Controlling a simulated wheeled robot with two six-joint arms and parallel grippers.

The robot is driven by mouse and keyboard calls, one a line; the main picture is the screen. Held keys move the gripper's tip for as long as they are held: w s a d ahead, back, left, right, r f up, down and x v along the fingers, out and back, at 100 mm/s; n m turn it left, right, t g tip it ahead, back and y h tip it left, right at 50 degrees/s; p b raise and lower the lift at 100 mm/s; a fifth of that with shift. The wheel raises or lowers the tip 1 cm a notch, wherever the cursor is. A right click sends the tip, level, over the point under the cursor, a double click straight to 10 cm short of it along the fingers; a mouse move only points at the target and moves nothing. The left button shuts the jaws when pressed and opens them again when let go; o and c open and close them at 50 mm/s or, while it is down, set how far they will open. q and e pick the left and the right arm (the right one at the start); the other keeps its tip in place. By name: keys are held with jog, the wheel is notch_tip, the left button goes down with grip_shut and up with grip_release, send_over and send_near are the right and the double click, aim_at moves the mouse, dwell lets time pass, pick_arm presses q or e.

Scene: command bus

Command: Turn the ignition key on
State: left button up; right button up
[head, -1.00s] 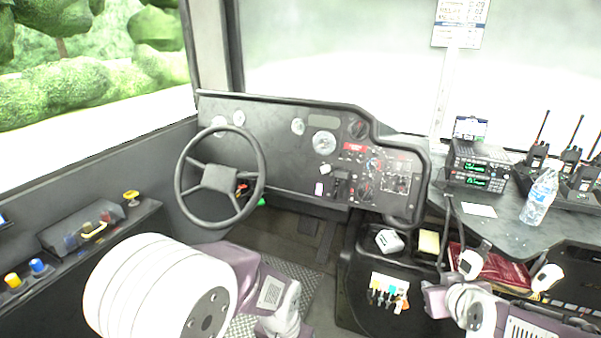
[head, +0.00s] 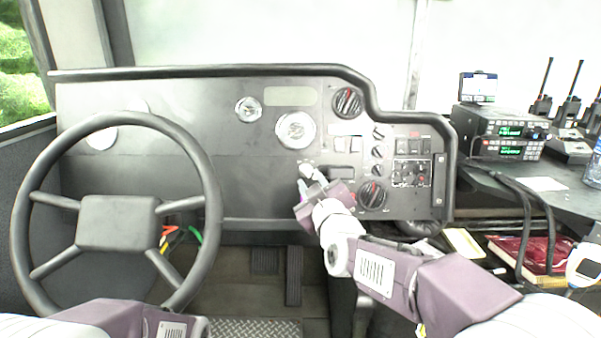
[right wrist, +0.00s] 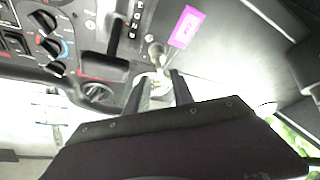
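My right gripper (head: 306,178) is at the dashboard (head: 205,150), below the large round gauge. In the right wrist view its two dark fingers (right wrist: 161,82) stand apart and point at a small silver piece (right wrist: 156,54), which looks like the ignition key. This piece lies at or just beyond the fingertips, roughly in line with the gap; I cannot tell whether they touch it. A purple tag (right wrist: 186,27) is beside it. In the head view the gripper mostly hides the key. My left arm shows at the bottom left, but its gripper is out of view.
The steering wheel (head: 115,222) stands left of my right gripper. A black lever (right wrist: 105,65) and rotary knobs (right wrist: 50,45) are close to the key. Radios (head: 500,132) and a red book (head: 520,255) are on the right-hand console. Pedals (head: 293,275) are below the dashboard.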

aim_at(307, 173)
jog(key=p+x, duration=0.1)
jog(key=x, duration=0.4)
jog(key=shift+w+a, duration=0.2)
jog(key=shift+w, duration=0.4)
grip_shut()
jog(key=shift+f, duration=0.1)
dwell(0.6)
